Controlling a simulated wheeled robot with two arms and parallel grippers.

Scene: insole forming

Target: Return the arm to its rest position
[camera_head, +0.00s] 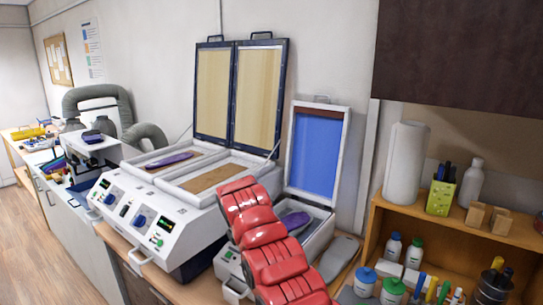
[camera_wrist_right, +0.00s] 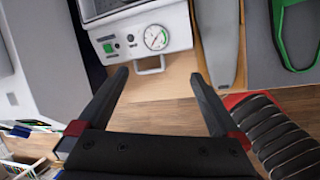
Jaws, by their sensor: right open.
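My right gripper (camera_wrist_right: 160,74) is open in the right wrist view, with two black fingers apart and nothing between them. It is in front of a white machine (camera_wrist_right: 140,45) with a gauge and a front handle. In the head view a red jointed arm (camera_head: 265,235) of mine rises from the bottom edge across the counter; its gripper cannot be made out there. My left gripper is not in view.
A white two-bay machine (camera_head: 150,225) with raised lids stands left; a purple insole (camera_head: 168,160) lies in it. Another insole (camera_head: 293,220) lies in the smaller blue-lidded machine (camera_head: 318,150). A wooden shelf (camera_head: 440,235) with bottles is at right. Open floor (camera_head: 35,245) shows left.

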